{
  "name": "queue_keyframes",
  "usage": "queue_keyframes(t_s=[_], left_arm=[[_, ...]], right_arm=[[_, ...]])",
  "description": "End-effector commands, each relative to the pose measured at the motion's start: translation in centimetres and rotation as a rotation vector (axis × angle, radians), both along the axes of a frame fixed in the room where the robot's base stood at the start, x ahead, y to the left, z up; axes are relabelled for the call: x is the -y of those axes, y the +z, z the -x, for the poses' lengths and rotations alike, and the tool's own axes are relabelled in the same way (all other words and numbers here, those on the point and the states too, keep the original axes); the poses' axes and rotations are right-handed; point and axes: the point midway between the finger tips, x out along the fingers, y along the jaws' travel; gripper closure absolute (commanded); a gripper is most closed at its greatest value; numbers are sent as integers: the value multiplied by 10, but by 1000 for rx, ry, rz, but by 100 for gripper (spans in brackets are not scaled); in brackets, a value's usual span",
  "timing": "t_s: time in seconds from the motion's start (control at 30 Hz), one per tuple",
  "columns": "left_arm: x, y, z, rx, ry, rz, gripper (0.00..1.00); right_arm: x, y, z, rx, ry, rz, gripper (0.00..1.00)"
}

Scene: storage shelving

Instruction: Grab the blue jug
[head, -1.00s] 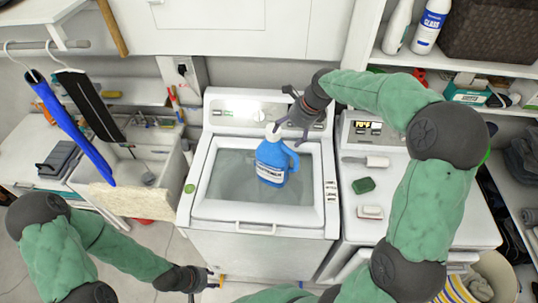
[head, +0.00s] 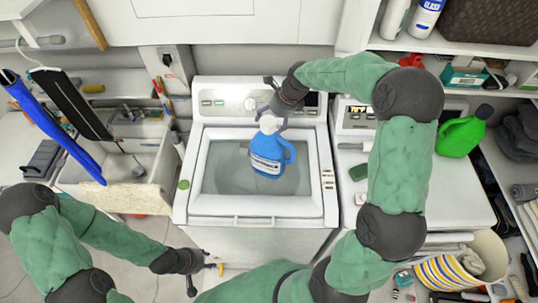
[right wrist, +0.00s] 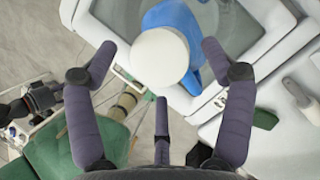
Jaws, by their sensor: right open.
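The blue jug (head: 268,160) with a white cap stands upright on the washer's glass lid; its handle is on the right side. My right gripper (head: 271,118) is above and behind the jug, with its fingers around the level of the cap. In the right wrist view, the white cap (right wrist: 159,58) lies between the spread fingers of the open gripper (right wrist: 160,50), with gaps on both sides. Part of the blue body (right wrist: 176,17) shows beyond the cap. My left gripper (head: 206,276) is low in front of the washer, its fingers apart and empty.
The white washer (head: 250,208) stands between a sink (head: 140,190) on the left and a second white machine (head: 462,195) on the right. A green jug (head: 460,135) and a green sponge (head: 358,172) are on the right machine. A striped basket (head: 450,272) stands at lower right.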

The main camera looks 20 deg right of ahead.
Motion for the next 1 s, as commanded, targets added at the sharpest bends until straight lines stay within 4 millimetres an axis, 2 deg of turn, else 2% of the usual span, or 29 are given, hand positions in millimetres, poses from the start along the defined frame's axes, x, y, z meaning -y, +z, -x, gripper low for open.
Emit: queue_keyframes(t_s=[0.1,0.23,0.53,0.57,0.83,0.87,1.0], left_arm=[[0,7,0,0,0,0,60],[0,9,0,0,0,0,60],[0,9,0,0,0,0,60],[0,9,0,0,0,0,60],[0,9,0,0,0,0,60],[0,9,0,0,0,0,60],[0,9,0,0,0,0,60]], right_arm=[[-2,-18,-2,-5,2,-1,18],[-5,-30,-7,-2,2,0,18],[-6,-36,-9,0,1,0,18],[-6,-36,-9,-1,1,0,21],[-6,-36,-9,-1,1,0,97],[-6,-36,-9,-1,1,0,100],[-6,-36,-9,0,1,1,100]])
